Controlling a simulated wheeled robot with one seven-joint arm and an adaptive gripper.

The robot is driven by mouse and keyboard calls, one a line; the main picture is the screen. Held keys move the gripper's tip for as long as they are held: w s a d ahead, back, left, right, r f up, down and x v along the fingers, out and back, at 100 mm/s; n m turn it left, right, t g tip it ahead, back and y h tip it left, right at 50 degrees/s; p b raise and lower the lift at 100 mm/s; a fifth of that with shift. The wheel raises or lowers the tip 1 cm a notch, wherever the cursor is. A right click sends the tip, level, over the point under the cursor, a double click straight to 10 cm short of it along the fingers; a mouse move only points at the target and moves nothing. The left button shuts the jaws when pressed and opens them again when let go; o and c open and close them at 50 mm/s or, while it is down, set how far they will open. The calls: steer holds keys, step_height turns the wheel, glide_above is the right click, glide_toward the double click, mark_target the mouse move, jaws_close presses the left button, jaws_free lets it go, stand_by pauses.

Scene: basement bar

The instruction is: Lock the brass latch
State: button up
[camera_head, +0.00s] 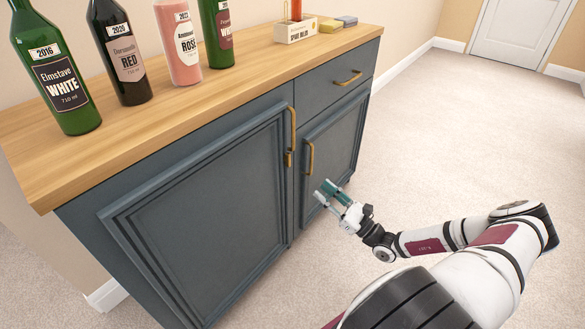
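The brass latch (289,158) is a small piece on the left cabinet door (215,210), near its right edge. It sits just below that door's long brass handle (293,124). It is too small here to tell whether it is locked. My gripper (325,192) is in front of the lower part of the right door (338,140), below and to the right of the latch. Its two fingers are apart, with a teal part showing by them, and I see nothing held. It is clear of the latch; whether it touches the door I cannot tell.
The right door has its own brass handle (310,158), close to the latch. A drawer with a handle (348,78) is above it. Several bottles and a small white box (296,31) stand on the wooden top (190,105). The carpet (460,130) to the right is clear.

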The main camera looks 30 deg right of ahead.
mark_target(290, 161)
steer(key=b+x, duration=0.2)
steer(key=x, duration=1.1)
steer(key=shift+w+d+r, duration=0.1)
steer(key=shift+w, duration=0.2)
jaws_close()
